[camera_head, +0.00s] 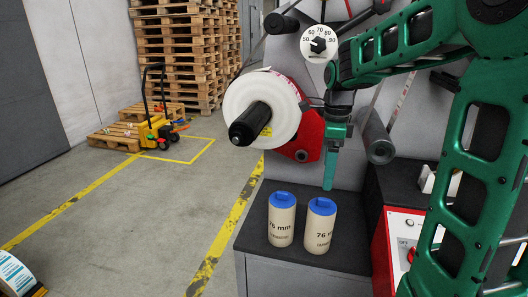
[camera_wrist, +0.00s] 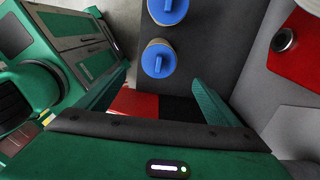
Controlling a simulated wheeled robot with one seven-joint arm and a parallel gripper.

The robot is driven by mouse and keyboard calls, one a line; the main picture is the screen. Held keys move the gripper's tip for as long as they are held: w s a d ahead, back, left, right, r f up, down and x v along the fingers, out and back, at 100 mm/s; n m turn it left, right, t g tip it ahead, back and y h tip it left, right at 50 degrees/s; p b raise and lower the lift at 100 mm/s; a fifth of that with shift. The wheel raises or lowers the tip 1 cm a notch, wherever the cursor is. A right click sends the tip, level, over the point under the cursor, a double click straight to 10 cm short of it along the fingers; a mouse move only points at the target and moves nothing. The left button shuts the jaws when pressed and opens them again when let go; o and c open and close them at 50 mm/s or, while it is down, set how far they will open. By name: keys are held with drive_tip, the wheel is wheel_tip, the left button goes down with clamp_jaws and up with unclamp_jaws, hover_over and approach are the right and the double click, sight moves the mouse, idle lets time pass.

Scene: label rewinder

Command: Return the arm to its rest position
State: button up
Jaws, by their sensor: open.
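My green arm reaches in from the right in the head view, and my gripper (camera_head: 331,172) points down in front of the label rewinder (camera_head: 342,70). The gripper is beside and a little above two cream cylinders with blue tops, the left one (camera_head: 282,222) and the right one (camera_head: 320,228), both marked 76 mm. They stand upright on a dark cabinet top (camera_head: 262,250). In the wrist view my gripper (camera_wrist: 160,76) is open with nothing between its fingers. The two blue tops (camera_wrist: 158,60) show beyond the fingers there, apart from them.
A white label roll (camera_head: 262,92) sits on the black-tipped spindle (camera_head: 248,124), left of my gripper. A red control box (camera_head: 400,245) stands at the right. A yellow pallet truck (camera_head: 152,135) and stacked pallets (camera_head: 180,50) are at the back left. The floor at left is mostly clear.

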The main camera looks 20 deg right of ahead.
drive_tip(key=s+f+n, duration=0.2)
drive_tip(key=s+n, duration=0.7)
drive_tip(key=s, duration=0.4)
drive_tip(key=s+d+f+n, duration=0.1)
drive_tip(key=s+f+n, duration=0.2)
drive_tip(key=s+n, duration=0.6)
drive_tip(key=s, duration=0.3)
drive_tip(key=shift+s+d+f, duration=0.2)
drive_tip(key=shift+s+f, duration=0.15)
drive_tip(key=shift+s, duration=0.05)
drive_tip(key=shift+w+f, duration=0.25)
drive_tip(key=shift+w, duration=0.35)
drive_tip(key=shift+c, duration=0.2)
